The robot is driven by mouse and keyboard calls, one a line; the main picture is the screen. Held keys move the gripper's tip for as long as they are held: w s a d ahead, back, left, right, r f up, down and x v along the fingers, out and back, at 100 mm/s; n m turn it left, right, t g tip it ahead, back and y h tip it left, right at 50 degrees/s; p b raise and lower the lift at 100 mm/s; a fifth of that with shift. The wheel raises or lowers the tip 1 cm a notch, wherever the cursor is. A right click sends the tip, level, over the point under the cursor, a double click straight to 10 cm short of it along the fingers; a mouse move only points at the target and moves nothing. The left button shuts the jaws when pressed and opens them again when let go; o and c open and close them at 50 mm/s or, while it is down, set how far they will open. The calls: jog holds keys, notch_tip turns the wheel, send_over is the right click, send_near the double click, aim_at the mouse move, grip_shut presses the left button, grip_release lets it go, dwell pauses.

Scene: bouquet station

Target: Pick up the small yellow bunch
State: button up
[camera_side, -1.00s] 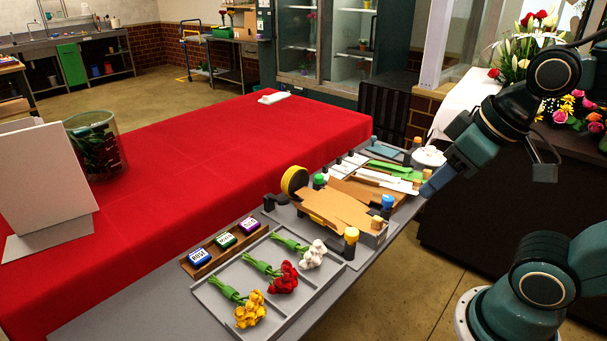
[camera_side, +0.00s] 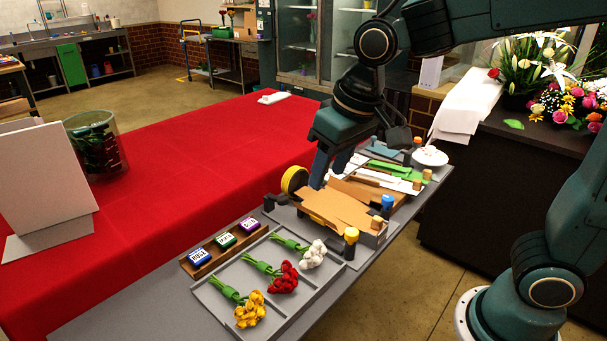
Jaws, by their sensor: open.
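The small yellow bunch (camera_side: 250,311) lies in the nearest section of a grey tray (camera_side: 290,318), its green stems pointing up and left. A red bunch (camera_side: 285,278) and a white bunch (camera_side: 313,256) lie beside it in the same tray, each with green stems. My gripper (camera_side: 318,180) is over the far part of the station, behind the brown paper fixture. It is open, with nothing seen between its fingers. It is well apart from the yellow bunch, up and to the right of it. The fingertips partly overlap each other in this view.
A wooden holder with blue, green and purple labelled blocks (camera_side: 224,241) stands left of the tray. A fixture with brown paper (camera_side: 340,212), a yellow roll (camera_side: 294,179) and coloured posts stands between my gripper and the tray. A glass vase (camera_side: 97,145) is on the red cloth (camera_side: 190,150).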

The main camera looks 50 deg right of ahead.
jog(key=w+a+f+g, duration=0.1)
jog(key=w+a+f, duration=0.45)
jog(key=a, duration=0.25)
jog(key=g, duration=0.1)
send_over(232, 292)
jog(key=s, duration=0.2)
notch_tip(232, 292, down, 6)
jog(key=shift+w+r+h, duration=0.1)
jog(key=shift+h, duration=0.2)
jog(key=shift+w+f, duration=0.25)
jog(key=shift+f, duration=2.05)
jog(key=shift+w+f, duration=0.3)
jog(key=shift+f, duration=1.95)
jog(key=shift+w+f, duration=0.25)
jog(key=shift+f, duration=2.05)
jog(key=shift+c, duration=0.5)
grip_shut()
